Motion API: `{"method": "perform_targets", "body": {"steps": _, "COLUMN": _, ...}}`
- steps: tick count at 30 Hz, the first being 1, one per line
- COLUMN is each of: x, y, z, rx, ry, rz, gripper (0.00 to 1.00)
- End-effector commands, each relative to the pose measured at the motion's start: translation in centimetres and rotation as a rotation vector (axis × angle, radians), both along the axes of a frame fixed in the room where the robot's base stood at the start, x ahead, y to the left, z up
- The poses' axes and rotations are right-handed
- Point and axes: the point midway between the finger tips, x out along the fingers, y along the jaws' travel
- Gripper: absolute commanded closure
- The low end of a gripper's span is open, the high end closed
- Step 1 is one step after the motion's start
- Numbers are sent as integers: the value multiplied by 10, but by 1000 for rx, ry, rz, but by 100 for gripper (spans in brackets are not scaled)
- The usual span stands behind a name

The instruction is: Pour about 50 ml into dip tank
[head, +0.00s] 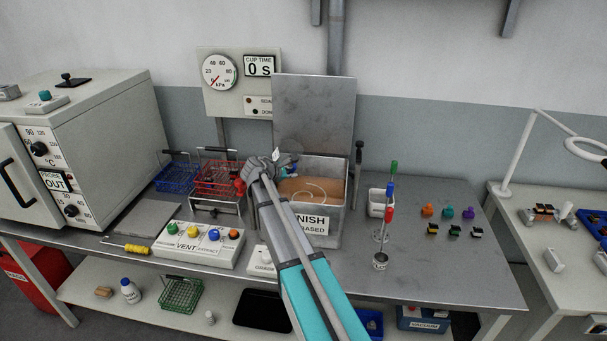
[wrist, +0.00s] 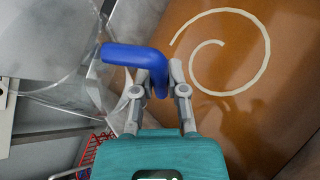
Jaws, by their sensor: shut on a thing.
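The dip tank (head: 329,237) is a grey metal box on the bench, with its lid (head: 314,112) standing open behind it. Brown liquid fills part of it, with a pale spiral on its surface; this liquid also shows in the wrist view (wrist: 285,100). My gripper (head: 284,168) is at the tank's left side and hides part of its rim. In the wrist view my gripper (wrist: 158,78) is shut on the blue handle of a clear jug (wrist: 65,55). The jug looks tilted; its contents and any stream cannot be made out. Only bits of it show in the head view.
A red wire basket (head: 218,180) and a blue one (head: 177,172) stand left of the tank. A vent control box (head: 197,247) is in front of them. A white holder (head: 381,203) and several small coloured parts lie to the right. The bench's front right is clear.

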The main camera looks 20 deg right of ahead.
Motion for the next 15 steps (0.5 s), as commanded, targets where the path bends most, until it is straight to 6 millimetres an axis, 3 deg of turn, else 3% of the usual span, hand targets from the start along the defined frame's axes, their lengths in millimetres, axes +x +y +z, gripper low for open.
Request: {"method": "perform_targets", "body": {"steps": 15, "x": 15, "y": 6, "z": 42, "rx": -113, "ry": 234, "rz": -3, "gripper": 100}}
